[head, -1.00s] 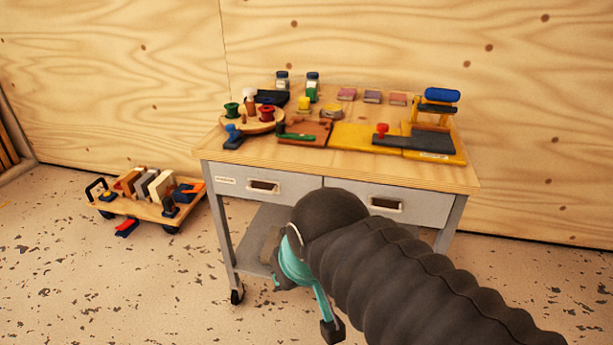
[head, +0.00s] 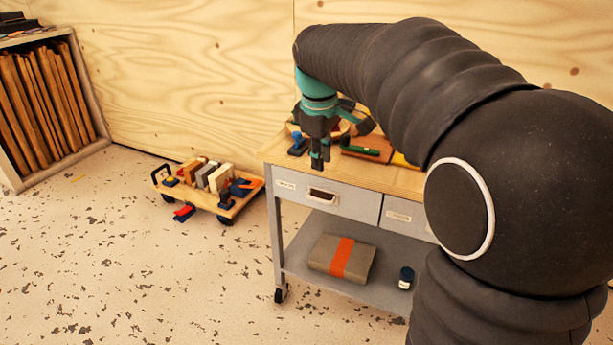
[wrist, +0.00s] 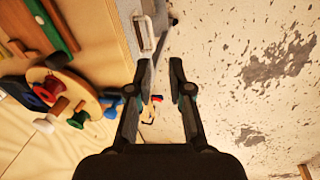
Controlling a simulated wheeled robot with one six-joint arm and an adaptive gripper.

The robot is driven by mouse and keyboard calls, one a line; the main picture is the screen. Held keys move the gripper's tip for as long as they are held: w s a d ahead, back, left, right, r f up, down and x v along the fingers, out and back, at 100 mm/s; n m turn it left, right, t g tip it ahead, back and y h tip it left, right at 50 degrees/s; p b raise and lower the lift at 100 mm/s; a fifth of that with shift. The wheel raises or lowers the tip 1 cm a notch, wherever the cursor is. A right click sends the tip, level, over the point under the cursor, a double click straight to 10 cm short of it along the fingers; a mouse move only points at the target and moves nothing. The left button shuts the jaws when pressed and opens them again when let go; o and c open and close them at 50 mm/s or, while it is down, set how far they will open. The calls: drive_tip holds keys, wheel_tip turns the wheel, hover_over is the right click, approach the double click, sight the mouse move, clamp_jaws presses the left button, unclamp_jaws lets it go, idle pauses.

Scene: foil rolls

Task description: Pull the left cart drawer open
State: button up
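The left cart drawer (head: 355,204) has a grey front with a small label and a pale, recessed-looking handle (head: 322,196). It sits shut, flush in the wooden-topped cart (head: 272,158). My gripper (head: 318,163) points down by the cart's front edge, above the handle in the head view. In the wrist view the handle (wrist: 146,34) is at the top, beyond the fingertips. My gripper (wrist: 162,76) is open there, with a clear gap and nothing between its fingers. The right drawer (head: 400,217) is mostly hidden behind my arm.
A wrapped parcel with an orange band (head: 341,258) and a dark jar (head: 406,277) are on the lower shelf. A low trolley of blocks (head: 212,186) stands left of the cart. A board rack (head: 45,100) is further left. The floor in front is clear.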

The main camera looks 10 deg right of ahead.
drive_tip(key=w+n, duration=0.1)
drive_tip(key=w, duration=0.2)
drive_tip(key=b, duration=0.1)
approach(319, 199)
drive_tip(key=shift+g, duration=0.3)
drive_tip(key=f, duration=0.2)
drive_tip(key=w+f, duration=0.1)
drive_tip(key=f, duration=0.4)
drive_tip(key=shift+w+d+f, duration=0.35)
drive_tip(key=shift+c, duration=0.3)
clamp_jaws()
